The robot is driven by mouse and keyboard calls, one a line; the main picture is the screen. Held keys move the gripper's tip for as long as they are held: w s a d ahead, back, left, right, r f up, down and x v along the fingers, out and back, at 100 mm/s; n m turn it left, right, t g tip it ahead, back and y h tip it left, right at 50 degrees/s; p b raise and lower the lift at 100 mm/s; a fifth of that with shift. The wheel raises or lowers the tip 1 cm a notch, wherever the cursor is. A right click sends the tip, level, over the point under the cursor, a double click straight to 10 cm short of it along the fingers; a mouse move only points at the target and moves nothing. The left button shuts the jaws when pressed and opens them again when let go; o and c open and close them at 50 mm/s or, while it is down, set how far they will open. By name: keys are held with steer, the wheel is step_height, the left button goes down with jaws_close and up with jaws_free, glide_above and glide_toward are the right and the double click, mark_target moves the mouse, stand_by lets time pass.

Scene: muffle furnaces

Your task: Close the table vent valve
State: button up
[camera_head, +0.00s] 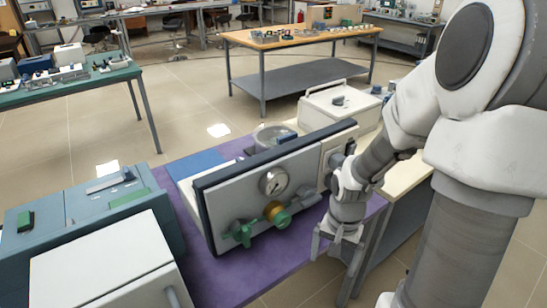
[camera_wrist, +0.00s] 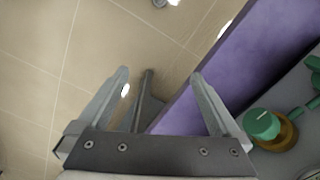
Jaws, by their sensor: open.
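A grey upright panel (camera_head: 225,195) with a dark frame stands on the purple-topped table (camera_head: 225,280). Low on its face are a green cross-shaped valve handle (camera_head: 240,232) and, to its right, a brass valve with a green knob (camera_head: 277,214). I cannot tell which is the table vent valve. My gripper (camera_head: 337,257) is open and empty, to the right of both valves and apart from them. In the wrist view, its open fingers (camera_wrist: 160,78) point past the purple table edge, with the green knob (camera_wrist: 262,124) at the right and part of a green handle (camera_wrist: 313,70) above it.
A round gauge (camera_head: 273,180) sits above the valves. A white-lidded box (camera_head: 340,105) stands behind the panel. A white cabinet (camera_head: 105,258) and a teal unit (camera_head: 85,205) stand at left. Open floor lies in front of the purple table's right edge.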

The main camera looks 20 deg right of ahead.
steer(key=s+a+f+m+y+b, duration=0.2)
steer(key=s+f+m+y, duration=0.25)
steer(key=f, duration=0.55)
steer(key=m+t+y+b, duration=0.1)
steer(key=m+t+b, duration=0.7)
steer(key=m+t, duration=1)
glide_toward(314, 203)
steer(key=shift+m+g, duration=0.35)
steer(key=shift+g, duration=0.05)
steer(key=b+x, duration=0.1)
steer(key=x, duration=0.2)
steer(key=b+x, duration=0.1)
steer(key=x, duration=0.2)
steer(key=b+x, duration=0.1)
steer(key=x, duration=0.2)
steer(key=shift+w+r, duration=0.15)
steer(key=shift+r, duration=0.25)
steer(key=shift+c, duration=0.2)
steer(key=c, duration=1.1)
